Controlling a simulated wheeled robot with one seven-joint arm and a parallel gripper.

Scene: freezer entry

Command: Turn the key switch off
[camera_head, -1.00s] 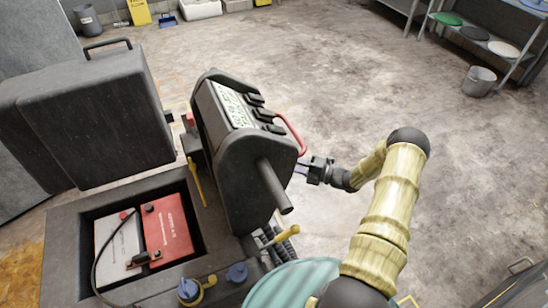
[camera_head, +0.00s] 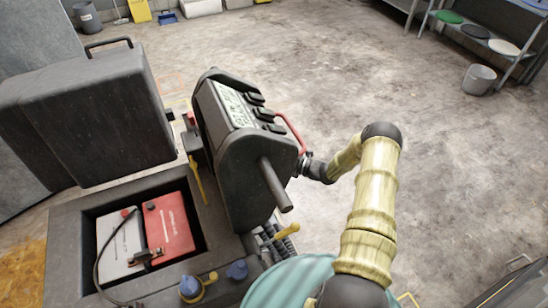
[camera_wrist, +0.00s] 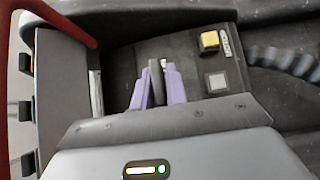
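The key switch's dark upright key (camera_wrist: 156,76) shows in the wrist view on the dark panel of the machine. My gripper (camera_wrist: 157,82) has its two purple fingers on either side of the key, very close to it. I cannot tell whether they press on it. In the head view my gripper (camera_head: 302,166) is at the right side of the black control head (camera_head: 245,150), mostly hidden behind it. The key itself is hidden in the head view.
In the wrist view a yellow button (camera_wrist: 209,40) with a label and a pale square button (camera_wrist: 217,81) lie right of the key. A red handle (camera_head: 291,132) curves above my gripper. A corrugated hose (camera_wrist: 285,62) runs at the right. Open floor lies right of the machine.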

